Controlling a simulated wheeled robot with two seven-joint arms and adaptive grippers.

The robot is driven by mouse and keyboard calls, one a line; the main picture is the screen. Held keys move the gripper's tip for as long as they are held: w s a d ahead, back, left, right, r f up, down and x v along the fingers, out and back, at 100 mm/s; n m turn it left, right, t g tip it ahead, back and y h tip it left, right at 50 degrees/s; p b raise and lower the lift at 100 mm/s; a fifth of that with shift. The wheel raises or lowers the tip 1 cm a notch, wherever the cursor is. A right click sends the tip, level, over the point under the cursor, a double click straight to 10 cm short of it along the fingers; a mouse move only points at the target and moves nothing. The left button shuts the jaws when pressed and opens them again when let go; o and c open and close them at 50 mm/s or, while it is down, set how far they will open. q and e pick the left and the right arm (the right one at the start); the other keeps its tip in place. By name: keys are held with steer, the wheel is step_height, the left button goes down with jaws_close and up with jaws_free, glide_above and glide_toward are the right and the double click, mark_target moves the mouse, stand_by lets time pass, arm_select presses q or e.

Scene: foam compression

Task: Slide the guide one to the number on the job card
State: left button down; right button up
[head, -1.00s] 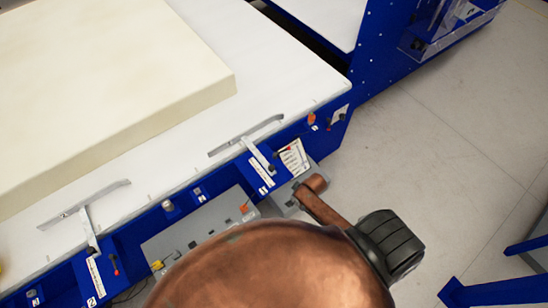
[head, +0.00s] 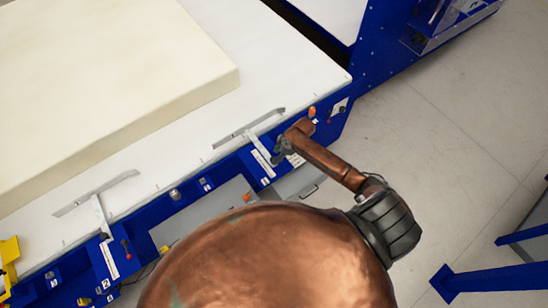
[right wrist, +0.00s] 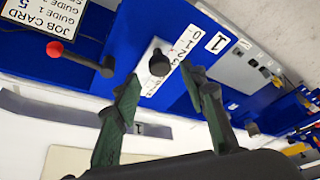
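Guide one is a grey metal bar (head: 250,127) on the white table top, with an arm reaching down to a blue bracket. In the right wrist view its bar (right wrist: 60,108) carries a "1" label. A black round knob (right wrist: 158,62) sits by the white number scale (right wrist: 183,42). My right gripper (right wrist: 160,74) is open, its green-padded fingers on either side of the knob in that view; contact cannot be told. In the head view the right gripper (head: 282,150) is at the guide's bracket. The job card (right wrist: 40,14) is partly cut off; a 5 shows. My left gripper is not in view.
A red-knobbed lever (right wrist: 80,58) stands beside the scale. A second guide (head: 97,193) lies further left along the table edge. A large cream foam block (head: 100,80) covers much of the table.

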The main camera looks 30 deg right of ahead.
mark_target(274, 158)
steer(key=shift+x, duration=1.6)
steer(key=shift+c, duration=0.2)
jaws_close()
